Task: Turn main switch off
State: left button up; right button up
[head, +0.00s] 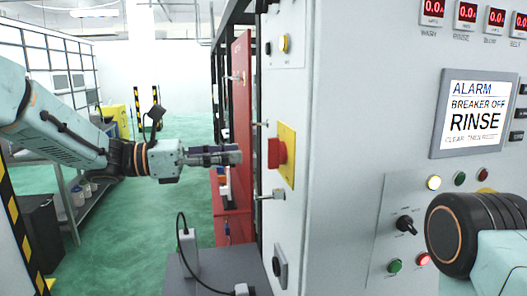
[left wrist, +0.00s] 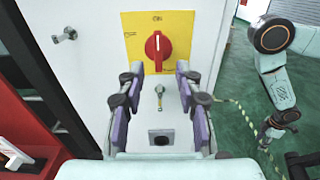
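The main switch is a red rotary knob (head: 277,152) on a yellow plate (head: 288,140) on the cabinet's side face. In the left wrist view the knob (left wrist: 158,50) is at the top middle, its white mark pointing straight up the picture. My left gripper (head: 238,155) faces the knob from the left in the head view, with a small gap. In the left wrist view its two fingers (left wrist: 159,78) are spread apart with nothing between them, in line with the knob. Part of my right arm shows at the lower right of the head view; its gripper is not visible.
A grey cabinet (head: 345,120) carries a screen (head: 478,112) reading "ALARM BREAKER OFF RINSE", with buttons and a black selector (head: 405,224) below. A red panel (head: 242,120) stands behind.

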aim_at(276, 154)
pick_arm(q)
jog(key=p+x, duration=0.2)
jog(key=x, duration=0.5)
jog(key=shift+w+d, duration=0.1)
jog(key=shift+d, duration=0.1)
jog(key=shift+a, duration=0.4)
jog(key=shift+w+d, duration=0.1)
jog(key=shift+d, duration=0.3)
jog(key=c, duration=0.5)
grip_shut()
